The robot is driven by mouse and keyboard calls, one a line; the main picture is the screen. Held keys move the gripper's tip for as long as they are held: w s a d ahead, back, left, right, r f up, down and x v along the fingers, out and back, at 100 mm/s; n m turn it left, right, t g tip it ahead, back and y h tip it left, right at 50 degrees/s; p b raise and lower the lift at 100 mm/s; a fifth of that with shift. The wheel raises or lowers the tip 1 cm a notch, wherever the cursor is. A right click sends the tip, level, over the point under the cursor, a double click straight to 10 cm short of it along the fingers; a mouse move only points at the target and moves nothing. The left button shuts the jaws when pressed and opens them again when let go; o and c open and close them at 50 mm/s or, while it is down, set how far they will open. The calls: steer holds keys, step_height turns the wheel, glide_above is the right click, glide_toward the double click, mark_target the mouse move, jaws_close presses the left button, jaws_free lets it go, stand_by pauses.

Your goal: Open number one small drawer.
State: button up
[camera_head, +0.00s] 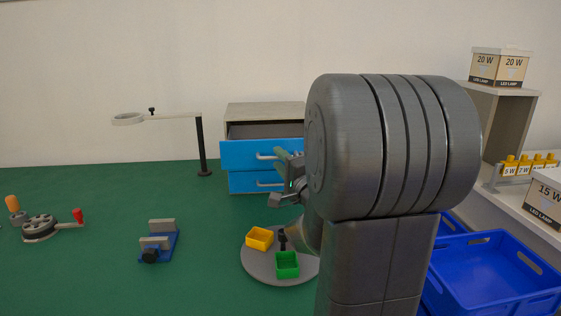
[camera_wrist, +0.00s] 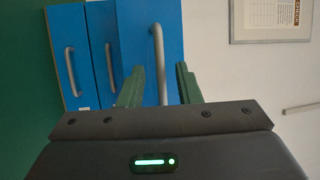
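A small cabinet (camera_head: 262,111) with blue drawer fronts and silver bar handles stands at the back of the green table. Its top drawer (camera_head: 240,155) stands out from the cabinet, with a dark gap above its front. The lower drawer (camera_head: 243,182) sits further back. No drawer number is legible. My gripper (camera_head: 288,158) is at the right part of the top drawer's front, partly hidden by my arm. In the wrist view, my gripper's green fingers (camera_wrist: 160,75) are apart, with the top drawer's handle (camera_wrist: 157,50) showing between them. I cannot tell whether they touch it.
A round grey turntable (camera_head: 262,269) with a yellow bin (camera_head: 259,238) and a green bin (camera_head: 287,264) lies in front of the cabinet. A magnifier stand (camera_head: 201,145) is left of the cabinet, a blue vise (camera_head: 160,240) further forward. A blue crate (camera_head: 490,268) is at the right.

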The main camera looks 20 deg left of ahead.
steer(key=v, duration=1.3)
steer(key=shift+s+p, duration=0.15)
steer(key=shift+p, duration=0.25)
steer(key=x, duration=1.4)
steer(key=shift+b, duration=0.45)
steer(key=shift+d, duration=0.2)
